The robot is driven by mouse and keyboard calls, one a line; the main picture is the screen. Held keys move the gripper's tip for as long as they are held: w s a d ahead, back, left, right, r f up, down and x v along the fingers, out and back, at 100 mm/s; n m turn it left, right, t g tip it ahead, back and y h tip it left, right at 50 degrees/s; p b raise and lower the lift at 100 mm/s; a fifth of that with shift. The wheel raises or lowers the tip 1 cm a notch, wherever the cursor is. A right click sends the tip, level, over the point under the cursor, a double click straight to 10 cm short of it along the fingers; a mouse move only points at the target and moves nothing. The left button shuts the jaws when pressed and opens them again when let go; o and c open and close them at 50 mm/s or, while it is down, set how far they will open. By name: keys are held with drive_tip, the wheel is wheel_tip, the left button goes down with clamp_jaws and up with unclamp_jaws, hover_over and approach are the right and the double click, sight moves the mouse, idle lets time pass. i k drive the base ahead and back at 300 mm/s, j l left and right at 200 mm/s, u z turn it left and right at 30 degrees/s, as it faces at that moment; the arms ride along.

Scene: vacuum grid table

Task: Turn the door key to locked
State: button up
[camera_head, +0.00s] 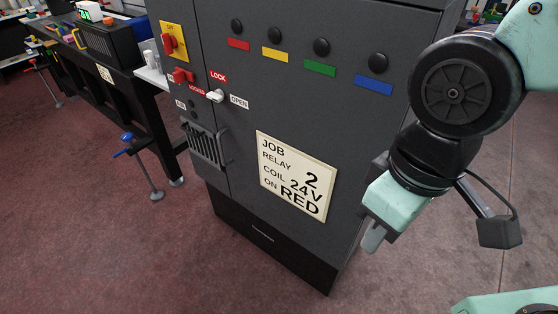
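The door key (215,96) is a small pale piece on the front of a dark grey cabinet. A red LOCK label (218,76) is above it, a red LOCKED label (197,91) is to its left and a white OPEN label (239,102) is to its right. Which label the key is turned to is too small to tell. My gripper (374,238) hangs in front of the cabinet's right side, well to the right of and lower than the key, touching nothing that I can see. Its fingers overlap in this view, so any gap is hidden.
The cabinet (265,238) also bears a red rotary switch on a yellow plate (173,42), another red knob (182,76), black buttons above coloured labels, a vent grille (205,146) and a sign (296,174). A dark workbench (124,105) stands at left. The floor in front is clear.

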sight(218, 96)
drive_tip(key=i+j+u, duration=0.5)
drive_tip(key=i+j, duration=0.35)
